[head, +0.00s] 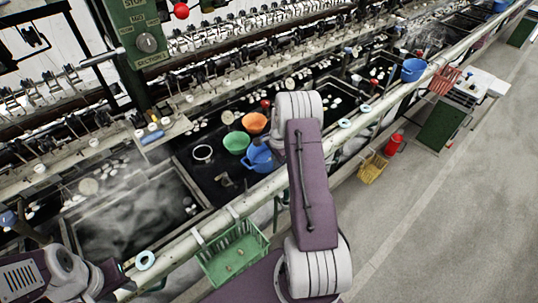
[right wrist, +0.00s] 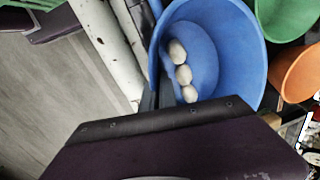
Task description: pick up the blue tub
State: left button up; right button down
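The blue tub (head: 259,157) stands on the dark bench, just left of my right arm in the head view, partly behind the pale rail. In the right wrist view the blue tub (right wrist: 205,40) shows from above, with a few off-white cocoons (right wrist: 183,74) inside. My right gripper (right wrist: 157,98) has its dark fingers close together at the tub's near wall, seemingly one on each side of it. In the head view my right arm mostly hides that gripper. My left arm is at the lower left; its fingers do not show clearly.
A green bowl (head: 236,142) and an orange bowl (head: 255,122) sit close behind the tub. A pale rail (head: 232,212) runs along the front, with a green basket (head: 232,252) hanging from it. A steaming basin (head: 130,215) lies left. Another blue bucket (head: 413,70) is far right.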

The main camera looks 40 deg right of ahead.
jog(key=shift+r, duration=0.1)
jog(key=shift+r, duration=0.55)
notch_tip(320, 180, up, 3)
jog(key=shift+f+b, duration=0.15)
jog(key=shift+b, duration=0.25)
jog(key=s+d+r+b, duration=0.1)
jog(key=s+d+r, duration=0.1)
jog(key=s+r, duration=0.5)
jog(key=s, duration=0.4)
jog(key=shift+s+d+b, duration=0.2)
jog(key=shift+d+b, duration=0.1)
jog(key=shift+b, duration=0.05)
